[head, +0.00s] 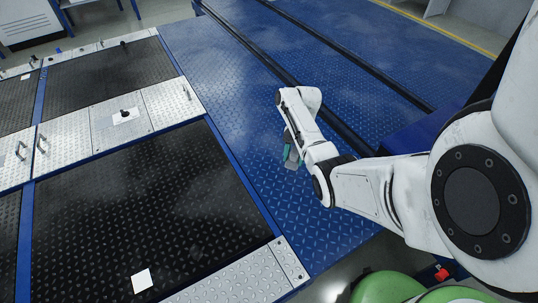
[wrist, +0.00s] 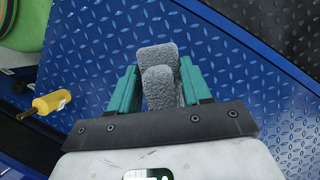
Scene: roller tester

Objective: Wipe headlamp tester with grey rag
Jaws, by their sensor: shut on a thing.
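My gripper (head: 291,150) is over the blue diamond-plate deck in the head view, its teal fingers pointing down. In the wrist view my gripper (wrist: 160,78) is shut on the grey rag (wrist: 159,68), which is bunched in soft folds between the two fingers. A small part of the grey rag (head: 292,165) shows below the fingers in the head view. I cannot clearly make out the headlamp tester in either view. A dark blue block (head: 425,127) partly behind my arm may belong to it, but I cannot tell.
The blue deck (head: 225,85) is mostly clear, crossed by dark rails. Black plates (head: 150,215) and silver panels (head: 120,122) with handles lie at left. A white square (head: 142,281) lies on the near plate. A yellow bottle-like object (wrist: 51,102) shows in the wrist view.

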